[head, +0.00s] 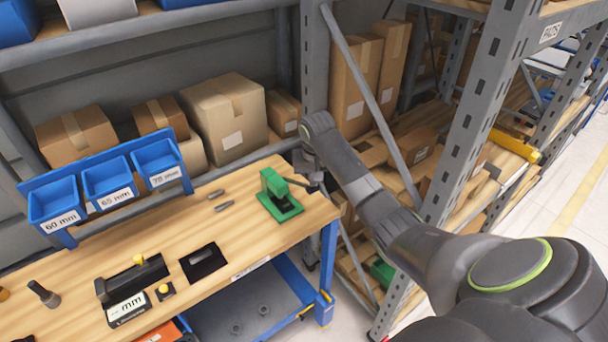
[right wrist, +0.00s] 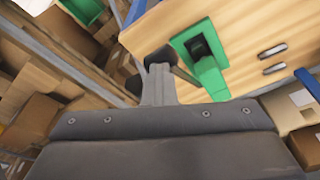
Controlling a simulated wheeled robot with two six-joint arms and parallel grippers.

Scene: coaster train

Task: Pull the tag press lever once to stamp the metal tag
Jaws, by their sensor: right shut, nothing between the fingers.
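The green tag press (head: 274,188) stands on its green base plate at the right end of the wooden workbench. Its dark lever (head: 301,183) sticks out to the right. In the right wrist view the press (right wrist: 207,68) is just right of my fingers, with the lever (right wrist: 186,76) reaching toward them. My right gripper (head: 311,170) is shut and empty; in the wrist view its fingertips (right wrist: 157,68) are beside a black knob (right wrist: 160,56) at the lever's end. I cannot tell if they touch. Two small metal pieces (head: 215,195) lie left of the press. My left gripper is out of view.
Blue bins (head: 108,179) with size labels stand at the bench's back left. A black tool (head: 132,278) and a dark square recess (head: 203,262) are nearer the front. A grey rack upright (head: 467,125) stands right of the bench, with cartons (head: 224,115) on shelves behind.

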